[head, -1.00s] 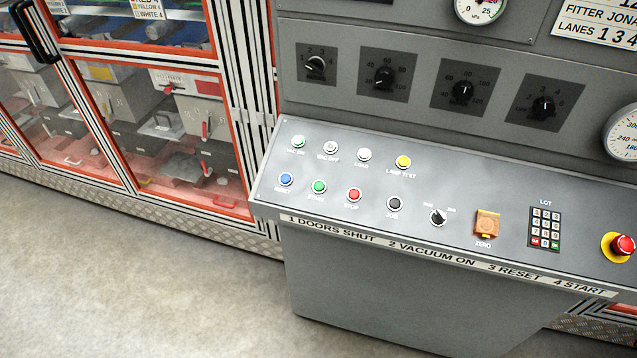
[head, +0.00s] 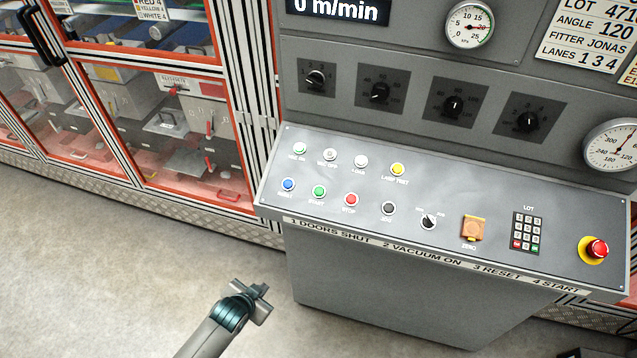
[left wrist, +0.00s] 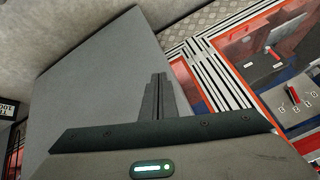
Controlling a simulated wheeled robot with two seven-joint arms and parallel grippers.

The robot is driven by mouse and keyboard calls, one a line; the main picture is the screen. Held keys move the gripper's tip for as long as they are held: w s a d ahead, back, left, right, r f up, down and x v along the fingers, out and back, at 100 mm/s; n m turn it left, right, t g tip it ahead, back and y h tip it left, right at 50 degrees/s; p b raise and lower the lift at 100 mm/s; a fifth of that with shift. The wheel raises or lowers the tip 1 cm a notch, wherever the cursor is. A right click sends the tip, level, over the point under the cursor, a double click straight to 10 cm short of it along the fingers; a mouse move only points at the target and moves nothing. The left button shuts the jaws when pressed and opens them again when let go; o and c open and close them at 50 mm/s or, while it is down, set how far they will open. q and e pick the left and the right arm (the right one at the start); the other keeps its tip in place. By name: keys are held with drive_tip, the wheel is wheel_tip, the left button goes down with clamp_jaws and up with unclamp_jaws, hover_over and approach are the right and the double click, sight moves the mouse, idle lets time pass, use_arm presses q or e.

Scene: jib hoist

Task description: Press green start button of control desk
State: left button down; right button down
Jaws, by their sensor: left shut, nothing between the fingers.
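The green start button (head: 319,191) is in the lower button row of the sloping grey control desk (head: 440,245), between a blue reset button (head: 288,184) and a red stop button (head: 351,199). My left gripper (head: 262,294) is in front of the desk, low and left of the button in the head view, apart from it. Its fingers are shut and empty. In the left wrist view the closed fingers (left wrist: 157,96) show against a plain grey surface (left wrist: 95,85); the button is not visible there. My right gripper is not in view.
An upper row has white buttons and a yellow lamp test button (head: 397,169). A black knob (head: 428,222), orange zero cover (head: 473,228), keypad (head: 526,233) and red emergency stop (head: 597,249) lie right. A glass-doored cabinet (head: 150,130) stands left. The floor (head: 110,270) is clear.

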use_arm(q)
drive_tip(key=w+d+r+m+p, duration=0.1)
drive_tip(key=d+r, duration=0.1)
drive_tip(key=r, duration=0.6)
drive_tip(key=w+d+r+m+t+h+p, duration=0.1)
drive_tip(key=d+r, duration=0.2)
drive_tip(key=r, duration=0.6)
drive_tip(key=w+d+r+m+t+h+p, duration=0.1)
drive_tip(key=w+d+r+p, duration=0.1)
drive_tip(key=r, duration=0.7)
drive_tip(key=shift+d+r, duration=0.25)
drive_tip(key=shift+d, duration=0.25)
drive_tip(key=w+d+r+m+h+p, duration=0.1)
drive_tip(key=d+r+m+h, duration=0.1)
drive_tip(key=r, duration=0.6)
drive_tip(key=w+d+r+m+t+h+p, duration=0.1)
drive_tip(key=d+r+m, duration=0.3)
drive_tip(key=r, duration=0.4)
drive_tip(key=shift+d+m+h, duration=0.15)
drive_tip(key=shift+m+h, duration=0.35)
drive_tip(key=shift+m, duration=0.4)
drive_tip(key=shift+w+f, duration=0.1)
drive_tip(key=shift+w, duration=0.05)
